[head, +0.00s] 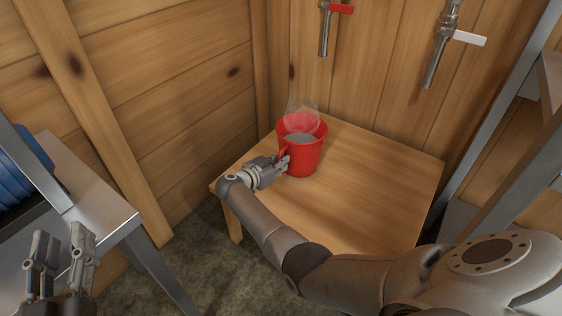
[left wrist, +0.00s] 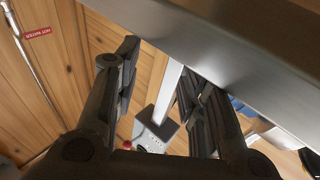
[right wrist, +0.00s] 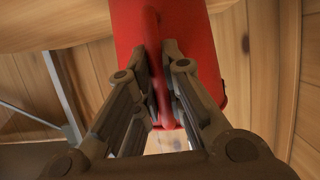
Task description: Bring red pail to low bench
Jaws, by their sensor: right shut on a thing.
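The red pail (head: 304,158) stands upright on the low wooden bench (head: 385,185), near its back left part. Grey liquid shows inside it, with faint steam above. My right gripper (head: 284,164) is at the pail's left side, shut on its handle. In the right wrist view the fingers (right wrist: 161,95) close around the red handle, with the pail (right wrist: 195,50) behind it. My left gripper (head: 62,255) is open and empty at the lower left, beside the metal table. It also shows open in the left wrist view (left wrist: 160,80).
A metal table (head: 95,195) with blue items (head: 22,175) stands at the left. Two taps, one with a red lever (head: 340,8) and one with a white lever (head: 468,38), hang on the wall above the bench. The bench's front and right are clear.

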